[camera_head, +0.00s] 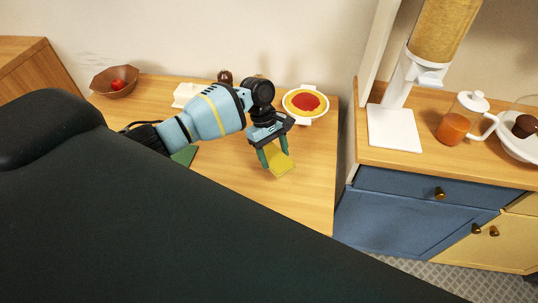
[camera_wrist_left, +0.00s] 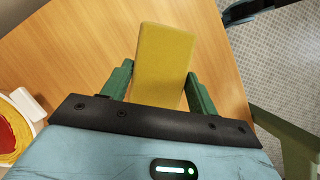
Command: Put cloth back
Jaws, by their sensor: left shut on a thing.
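A yellow, flat, rectangular cloth (camera_head: 282,164) is between the green fingers of my left gripper (camera_head: 273,158), over the wooden table (camera_head: 230,185). In the left wrist view the cloth (camera_wrist_left: 164,60) sticks out beyond the fingertips of the left gripper (camera_wrist_left: 160,85), which is shut on it. I cannot tell how high it is above the tabletop. My right gripper is in neither view.
A plate with red and yellow food (camera_head: 306,103) stands at the table's back right. A brown bowl with a red item (camera_head: 115,82) is back left. A flat green thing (camera_head: 185,155) is partly hidden by my left arm. A blue cabinet (camera_head: 415,205) stands right.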

